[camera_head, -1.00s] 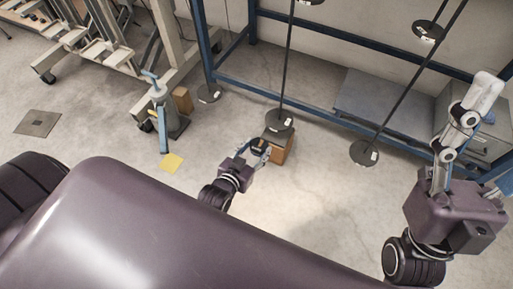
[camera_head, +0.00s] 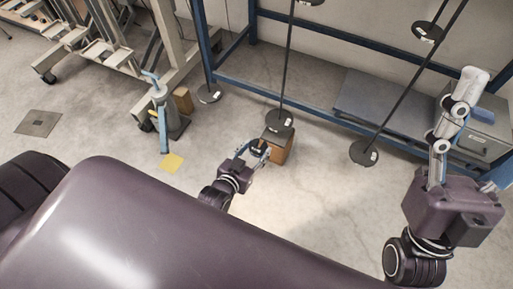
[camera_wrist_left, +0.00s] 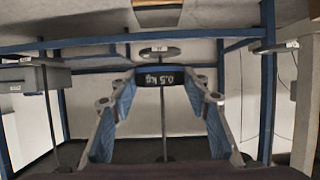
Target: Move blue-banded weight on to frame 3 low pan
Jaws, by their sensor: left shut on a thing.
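My left gripper (camera_head: 254,150) is shut on a small black weight (camera_wrist_left: 162,80) marked 0.5 kg. The weight is held in front of the middle low pan (camera_head: 279,120), a dark round disc on a rod. This pan also shows in the wrist view (camera_wrist_left: 160,52), apart from the weight. Frame numbers are unreadable.
A brown box (camera_head: 278,146) stands on the floor below the middle pan. An upper pan (camera_head: 429,32) hangs at the right. Blue rails (camera_head: 340,116) run behind the pans.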

